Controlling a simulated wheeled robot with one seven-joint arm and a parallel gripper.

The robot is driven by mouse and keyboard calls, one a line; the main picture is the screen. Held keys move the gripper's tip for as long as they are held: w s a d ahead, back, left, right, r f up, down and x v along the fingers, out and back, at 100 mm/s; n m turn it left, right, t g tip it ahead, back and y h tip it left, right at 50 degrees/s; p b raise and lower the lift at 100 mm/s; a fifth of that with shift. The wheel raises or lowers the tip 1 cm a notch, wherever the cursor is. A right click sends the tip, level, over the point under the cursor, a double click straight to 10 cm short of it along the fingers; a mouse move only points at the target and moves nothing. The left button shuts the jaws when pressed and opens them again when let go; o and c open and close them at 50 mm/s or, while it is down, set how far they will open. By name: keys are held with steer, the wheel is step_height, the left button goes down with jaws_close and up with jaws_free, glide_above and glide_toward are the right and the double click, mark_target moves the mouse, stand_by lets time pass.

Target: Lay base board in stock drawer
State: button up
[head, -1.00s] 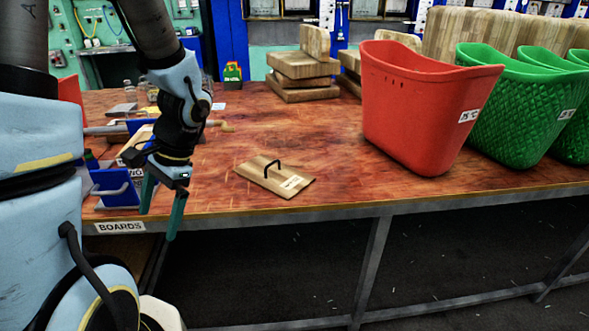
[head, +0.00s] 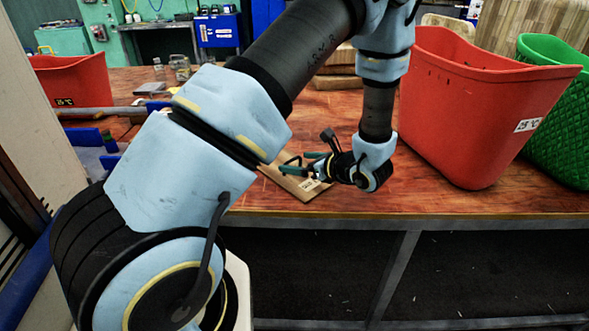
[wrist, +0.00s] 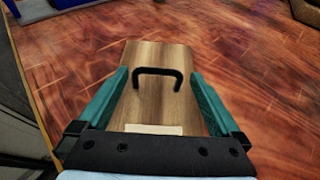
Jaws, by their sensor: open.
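The base board is a flat wooden board with a black loop handle and a pale label. It lies on the bench, partly hidden by my arm in the head view (head: 304,188). In the wrist view the board (wrist: 150,112) lies ahead of the gripper, with its handle (wrist: 158,72) standing up near the far part. My gripper (wrist: 158,80) is open, with one teal finger on each side of the handle in that view; no contact shows. In the head view my gripper (head: 300,165) is low over the board. The stock drawer is not clearly visible, hidden behind my arm.
A tall red bin (head: 465,110) stands to the right of my gripper, with a green basket (head: 560,110) beyond it. Another red bin (head: 75,82) is at the far left. The wooden bench's front edge (head: 420,217) runs below the board. Blue pieces (head: 85,138) sit left.

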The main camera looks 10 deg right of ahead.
mark_target(293, 160)
steer(key=x, duration=0.1)
steer(key=p+x, duration=0.1)
steer(key=x, duration=0.1)
steer(key=p+x, duration=0.1)
steer(key=x, duration=0.1)
steer(key=shift+a+r, duration=0.2)
steer(key=shift+r, duration=0.1)
steer(key=shift+w+a+f, duration=0.1)
steer(key=shift+w+f, duration=0.1)
steer(key=shift+w, duration=0.05)
steer(key=shift+c, duration=0.2)
steer(key=c, duration=1.3)
